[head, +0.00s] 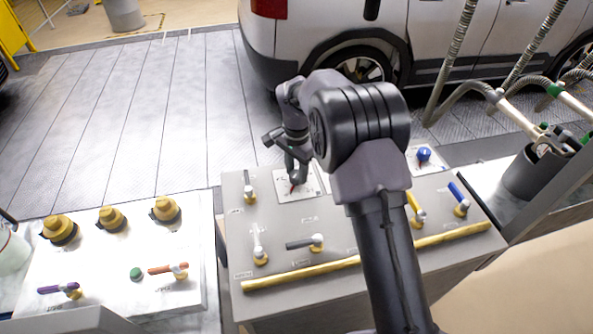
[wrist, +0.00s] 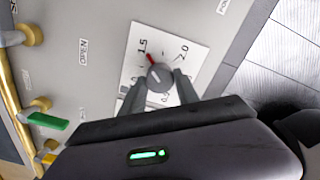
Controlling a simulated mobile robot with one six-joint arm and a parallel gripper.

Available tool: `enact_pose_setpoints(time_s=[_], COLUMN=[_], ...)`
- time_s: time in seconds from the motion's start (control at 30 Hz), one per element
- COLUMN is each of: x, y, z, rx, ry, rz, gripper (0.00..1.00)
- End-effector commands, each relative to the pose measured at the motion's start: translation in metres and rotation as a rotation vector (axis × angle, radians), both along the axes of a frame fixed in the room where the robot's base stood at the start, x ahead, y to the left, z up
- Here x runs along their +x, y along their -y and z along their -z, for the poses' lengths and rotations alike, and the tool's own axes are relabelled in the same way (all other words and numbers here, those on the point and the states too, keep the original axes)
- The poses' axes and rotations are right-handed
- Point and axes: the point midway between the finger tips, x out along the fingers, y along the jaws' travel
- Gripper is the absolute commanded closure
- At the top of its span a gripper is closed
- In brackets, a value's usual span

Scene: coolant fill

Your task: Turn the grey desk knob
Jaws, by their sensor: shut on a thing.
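The grey desk knob (wrist: 159,77) sits on a white dial plate (wrist: 193,43) with printed numbers. A red pointer mark on the knob's edge is near the "1.5" in the wrist view. My gripper (wrist: 159,84) is shut on the knob, with a finger at each side. In the head view my gripper (head: 298,172) is over the white plate (head: 300,194) at the back of the grey desk (head: 340,280), and it hides most of the knob there.
A blue knob (head: 424,154) stands to the right on the desk. Several lever handles and a yellow rail (head: 300,274) are in front. A white panel (head: 100,285) with yellow knobs is at left. Hoses (head: 455,60) hang at right, and a white car (head: 330,30) stands behind.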

Motion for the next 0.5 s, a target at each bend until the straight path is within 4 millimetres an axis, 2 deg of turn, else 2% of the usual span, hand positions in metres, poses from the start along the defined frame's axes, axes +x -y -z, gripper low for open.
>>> enact_pose_setpoints(time_s=[0.23, 0.27, 0.3, 0.37, 0.5], x=[0.0011, 0.0012, 0.0011, 0.0009, 0.0006], y=[0.0002, 0.0003, 0.0002, 0.0001, 0.0002], z=[-0.0014, -0.0014, -0.0013, -0.0011, -0.0007], rx=[0.0, 0.0, 0.0, 0.0, 0.0], ry=[0.004, 0.004, 0.004, 0.003, 0.001], rz=[-0.001, -0.001, -0.001, -0.001, -0.001], gripper=[1.0, 0.59, 0.51, 0.41, 0.41])
